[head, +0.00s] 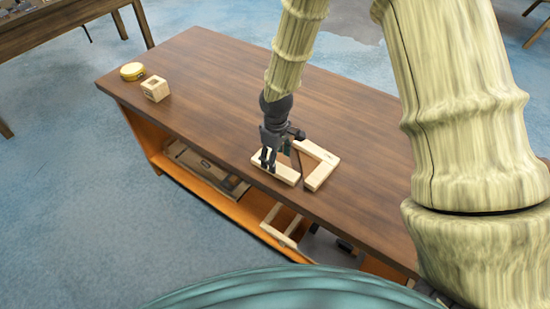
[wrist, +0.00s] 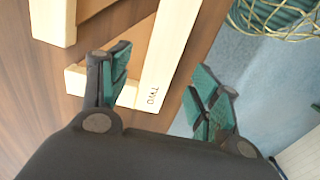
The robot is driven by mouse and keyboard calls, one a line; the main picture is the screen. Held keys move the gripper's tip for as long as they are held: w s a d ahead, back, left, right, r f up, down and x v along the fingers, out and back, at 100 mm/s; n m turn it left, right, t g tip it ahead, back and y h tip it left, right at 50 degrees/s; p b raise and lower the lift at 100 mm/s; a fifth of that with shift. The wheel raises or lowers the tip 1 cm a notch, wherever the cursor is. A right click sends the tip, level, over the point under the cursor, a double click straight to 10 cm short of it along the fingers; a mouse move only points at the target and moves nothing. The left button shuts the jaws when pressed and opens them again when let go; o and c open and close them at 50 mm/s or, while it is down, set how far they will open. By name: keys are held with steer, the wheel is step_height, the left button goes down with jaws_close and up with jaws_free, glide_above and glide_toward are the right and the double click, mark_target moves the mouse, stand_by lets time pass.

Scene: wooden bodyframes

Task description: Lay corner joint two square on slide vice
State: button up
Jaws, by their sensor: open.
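Corner joint two (wrist: 165,60) is a pale wooden L piece marked "TWO", lying on the bench top near its front edge. It also shows in the head view (head: 287,175), partly hidden by my gripper (head: 268,164). In the wrist view my gripper (wrist: 163,90) is open, its green-padded fingers on either side of the marked bar. I cannot tell how high the fingertips are above the bench. A second pale wooden corner piece (head: 323,172) lies just right of it. I cannot pick out a slide vice for certain.
A yellow round tin (head: 132,71) and a small wooden block with a hole (head: 155,89) stand at the bench's far left end. The brown bench top (head: 215,80) is clear between. A wooden frame (head: 280,226) and boxes sit on the orange shelf below.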

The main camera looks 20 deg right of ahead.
mark_target(284, 158)
steer(key=shift+a+f+p, duration=0.1)
steer(key=shift+f+p, duration=0.45)
steer(key=shift+f, duration=1.35)
steer(key=c, duration=1.3)
steer(key=shift+c, duration=0.2)
steer(key=shift+r, duration=0.2)
